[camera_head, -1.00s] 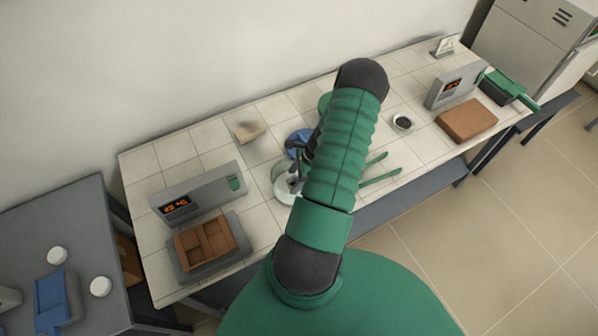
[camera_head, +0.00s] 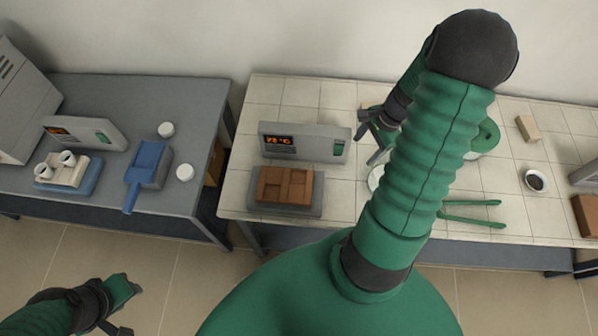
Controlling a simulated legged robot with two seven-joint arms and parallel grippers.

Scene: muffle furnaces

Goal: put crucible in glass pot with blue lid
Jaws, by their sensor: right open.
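Two small white cups, probably crucibles (camera_head: 68,158), stand on a pale block on the grey table at left. Another white cup (camera_head: 535,181) with dark contents stands on the tiled table at right. A pale round glass rim (camera_head: 376,178) shows beside my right arm, which hides most of it; no blue lid is visible there. My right gripper (camera_head: 366,137) is open and empty above the tiled table, beside the grey display unit. My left gripper (camera_head: 128,308) is at the lower left, fingers apart and empty, over the floor in front of the grey table.
A blue tray with a handle (camera_head: 148,165) and two white round pieces (camera_head: 166,129) lie on the grey table. A brown sectioned block (camera_head: 285,186) sits before the display unit (camera_head: 304,143). Green tongs (camera_head: 470,216) lie right of my arm. A gap separates the tables.

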